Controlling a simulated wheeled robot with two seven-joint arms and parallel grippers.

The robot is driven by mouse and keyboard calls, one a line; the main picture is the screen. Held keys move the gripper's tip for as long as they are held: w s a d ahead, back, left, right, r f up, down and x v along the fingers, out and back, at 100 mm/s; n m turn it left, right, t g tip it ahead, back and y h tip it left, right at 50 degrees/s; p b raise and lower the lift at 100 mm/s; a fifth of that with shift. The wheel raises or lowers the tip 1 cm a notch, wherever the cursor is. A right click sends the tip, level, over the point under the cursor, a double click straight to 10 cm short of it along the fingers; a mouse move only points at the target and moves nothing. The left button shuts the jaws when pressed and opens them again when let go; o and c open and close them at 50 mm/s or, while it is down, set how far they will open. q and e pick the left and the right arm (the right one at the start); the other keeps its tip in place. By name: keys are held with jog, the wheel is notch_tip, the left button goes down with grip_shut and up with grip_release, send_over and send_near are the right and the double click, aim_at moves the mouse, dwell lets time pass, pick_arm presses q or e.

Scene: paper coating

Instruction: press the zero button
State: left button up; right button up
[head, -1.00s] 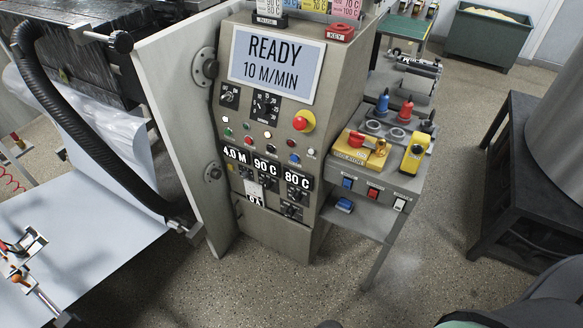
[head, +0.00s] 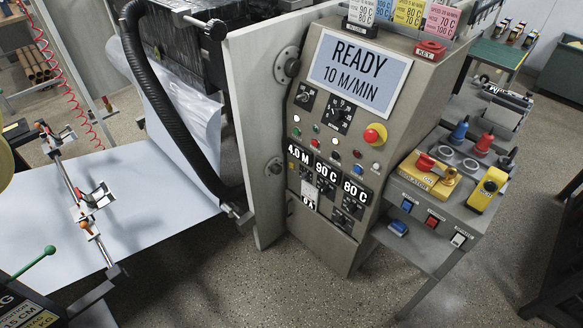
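The grey control cabinet (head: 350,250) stands in the middle of the head view. Its screen (head: 358,72) reads READY 10 M/MIN. Below are a red emergency knob on a yellow base (head: 374,136), small coloured buttons and lamps, and displays (head: 328,173) showing 4.0 M, 90 C and 80 C. A small white display (head: 308,206) sits under them. The side table to the right carries a blue button (head: 408,205), a red button (head: 433,221) and a white button (head: 458,239). Their labels are too small to read, and I cannot tell which button is zero. Neither gripper is in view.
The side table (head: 428,262) holds a yellow isolator box (head: 430,180) and bottles with blue and red tops. A white sheet (head: 140,215) spreads at the left. A black sign (head: 25,310) and a green-tipped lever (head: 38,262) are at lower left. Speckled floor (head: 235,290) is clear in front.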

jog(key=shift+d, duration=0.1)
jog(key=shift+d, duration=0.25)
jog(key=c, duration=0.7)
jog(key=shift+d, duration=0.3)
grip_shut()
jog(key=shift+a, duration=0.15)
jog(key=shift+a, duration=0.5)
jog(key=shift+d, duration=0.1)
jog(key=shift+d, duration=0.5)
